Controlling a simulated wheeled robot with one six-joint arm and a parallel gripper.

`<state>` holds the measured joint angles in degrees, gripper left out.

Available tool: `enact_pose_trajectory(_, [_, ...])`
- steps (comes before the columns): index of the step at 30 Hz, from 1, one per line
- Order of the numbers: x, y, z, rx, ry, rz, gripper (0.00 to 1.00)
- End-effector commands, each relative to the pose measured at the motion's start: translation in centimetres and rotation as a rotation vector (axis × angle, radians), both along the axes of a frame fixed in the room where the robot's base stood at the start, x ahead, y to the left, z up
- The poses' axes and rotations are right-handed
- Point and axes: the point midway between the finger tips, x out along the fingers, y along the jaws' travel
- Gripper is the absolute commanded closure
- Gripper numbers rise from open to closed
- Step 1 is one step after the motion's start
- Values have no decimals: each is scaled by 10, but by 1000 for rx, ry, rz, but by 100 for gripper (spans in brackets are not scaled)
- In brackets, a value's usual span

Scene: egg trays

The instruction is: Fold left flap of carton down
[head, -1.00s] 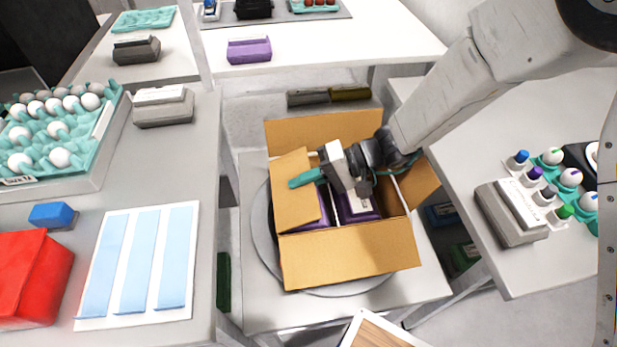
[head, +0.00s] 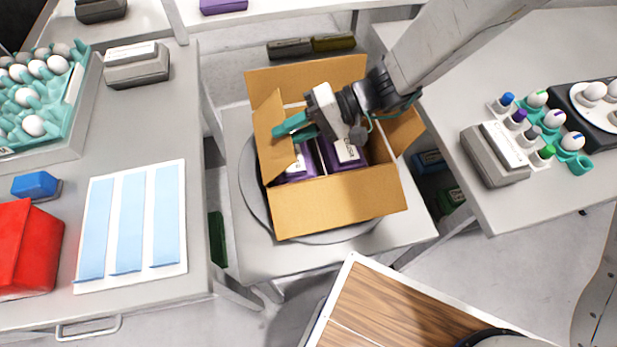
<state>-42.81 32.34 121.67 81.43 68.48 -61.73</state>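The open cardboard carton (head: 340,203) stands on a round grey turntable with purple egg boxes (head: 343,152) inside. Its left flap (head: 271,137) stands up, tilted a little inward over the left side of the opening. The back flap (head: 305,83) and right flap (head: 405,132) are spread outward. My gripper (head: 288,127) is over the carton, its teal fingers pointing left, with the tips at the left flap's inner face or edge. I cannot tell whether they touch it, or how far apart the fingers are.
The turntable (head: 252,200) sits on a white table (head: 400,240). A left table holds a sheet with blue strips (head: 130,225), a red bag (head: 28,250) and an egg tray (head: 75,105). A right table holds markers and painted eggs (head: 555,118).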

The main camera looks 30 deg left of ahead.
Motion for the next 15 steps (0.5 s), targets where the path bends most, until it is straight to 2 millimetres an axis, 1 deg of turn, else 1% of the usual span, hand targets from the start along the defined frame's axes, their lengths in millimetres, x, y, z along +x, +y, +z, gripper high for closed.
enact_pose_trajectory(1, [-9,-9,3,0,0,-2,75])
enact_pose_trajectory(3, [-22,-21,4,1,-1,-2,75])
enact_pose_trajectory(9, [-58,-55,9,1,-1,-2,75])
enact_pose_trajectory(15, [-84,-79,12,1,-1,-1,75])
